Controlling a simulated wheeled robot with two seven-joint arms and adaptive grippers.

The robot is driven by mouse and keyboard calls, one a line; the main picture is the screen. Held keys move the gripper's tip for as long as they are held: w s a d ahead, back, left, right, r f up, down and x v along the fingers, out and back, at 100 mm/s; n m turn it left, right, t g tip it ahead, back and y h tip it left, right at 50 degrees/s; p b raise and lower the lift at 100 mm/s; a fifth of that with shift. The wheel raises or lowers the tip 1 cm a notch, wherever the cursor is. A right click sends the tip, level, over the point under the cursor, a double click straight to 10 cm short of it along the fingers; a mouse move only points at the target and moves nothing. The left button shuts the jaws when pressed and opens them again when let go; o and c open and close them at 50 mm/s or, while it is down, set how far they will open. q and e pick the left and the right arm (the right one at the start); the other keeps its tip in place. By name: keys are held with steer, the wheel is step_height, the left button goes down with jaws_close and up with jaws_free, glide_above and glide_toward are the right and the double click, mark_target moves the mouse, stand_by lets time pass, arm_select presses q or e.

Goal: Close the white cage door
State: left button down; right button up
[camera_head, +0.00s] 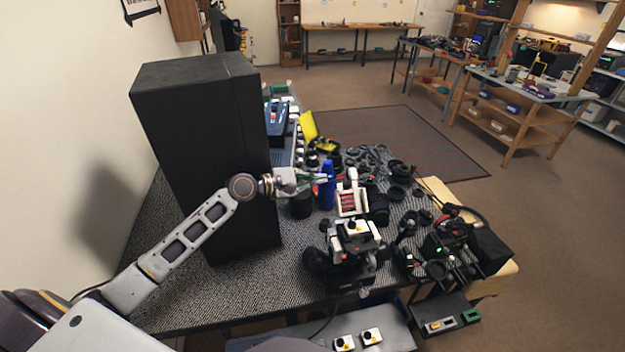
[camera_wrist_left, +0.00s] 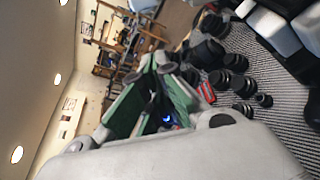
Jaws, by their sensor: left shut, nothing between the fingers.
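A small white cage (camera_head: 352,199) with red items inside stands among the dark lens parts on the table, in the middle of the head view. A white upright piece rises at its top; I cannot tell whether this is its door or how far the door is open. My left gripper (camera_head: 322,178) reaches in from the left and is just left of the cage, close to a blue cylinder (camera_head: 327,186). In the left wrist view its green-padded fingers (camera_wrist_left: 158,68) are together with nothing held. A red item (camera_wrist_left: 207,92) shows beside them. My right gripper is not seen.
A tall black cabinet (camera_head: 205,150) stands on the left of the patterned table (camera_head: 190,300). A black and white device (camera_head: 352,250) stands in front of the cage. Dark lens parts crowd the right side. The front left tabletop is clear.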

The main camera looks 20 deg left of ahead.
mark_target(356, 190)
arm_select(q)
steer(key=w+d+r+p, duration=0.1)
steer(key=w+d+p, duration=0.2)
steer(key=d, duration=0.3)
steer(key=shift+d, duration=0.35)
stand_by(0.7)
steer(key=shift+w, duration=0.15)
stand_by(0.4)
